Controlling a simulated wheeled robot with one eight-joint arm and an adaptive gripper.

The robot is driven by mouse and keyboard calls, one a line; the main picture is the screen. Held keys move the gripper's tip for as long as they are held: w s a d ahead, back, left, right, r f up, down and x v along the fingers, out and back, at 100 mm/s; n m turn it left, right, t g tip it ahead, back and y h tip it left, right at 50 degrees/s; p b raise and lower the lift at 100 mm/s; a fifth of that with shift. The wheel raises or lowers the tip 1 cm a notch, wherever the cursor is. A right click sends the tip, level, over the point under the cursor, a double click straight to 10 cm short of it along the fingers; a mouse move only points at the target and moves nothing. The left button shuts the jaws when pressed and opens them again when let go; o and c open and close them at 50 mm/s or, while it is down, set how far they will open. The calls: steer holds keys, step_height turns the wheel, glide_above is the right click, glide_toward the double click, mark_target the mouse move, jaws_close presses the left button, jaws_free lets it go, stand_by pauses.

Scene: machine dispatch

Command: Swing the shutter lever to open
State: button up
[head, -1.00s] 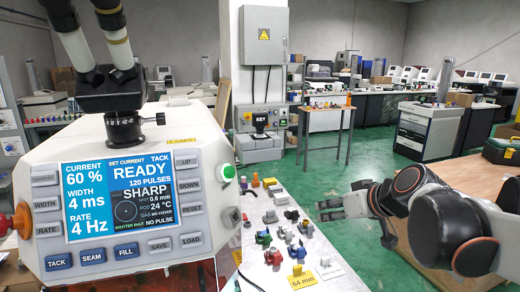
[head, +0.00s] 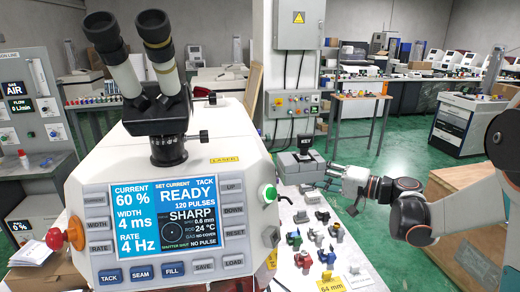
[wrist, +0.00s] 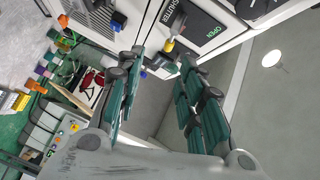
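The laser welder (head: 225,175) stands at left centre of the head view. Its screen (head: 168,215) reads READY and, in small green letters, what looks like SHUTTER SHUT. In the wrist view a dark plate (wrist: 200,28) on its side carries the words SHUTTER and OPEN. A small lever with a yellow band (wrist: 170,44) sticks out at the plate's edge, at the SHUTTER end. My gripper (wrist: 160,60) is open, with its fingertips apart and nothing seen held between them. The lever appears just beyond the fingertips; contact cannot be told. In the head view my gripper (head: 330,178) is right of the welder.
A bench (head: 345,262) with several small coloured parts and a yellow 64 mm sign (head: 331,285) lies below my gripper. A grey electrical cabinet (head: 299,22) is on the pillar behind. Green floor is open beyond.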

steer(key=w+a+y+b, duration=0.1)
steer(key=w+a+b, duration=0.1)
steer(key=w+a, duration=0.6)
steer(key=a, duration=0.4)
steer(key=shift+r, duration=0.3)
steer(key=shift+w, duration=0.1)
jaws_close()
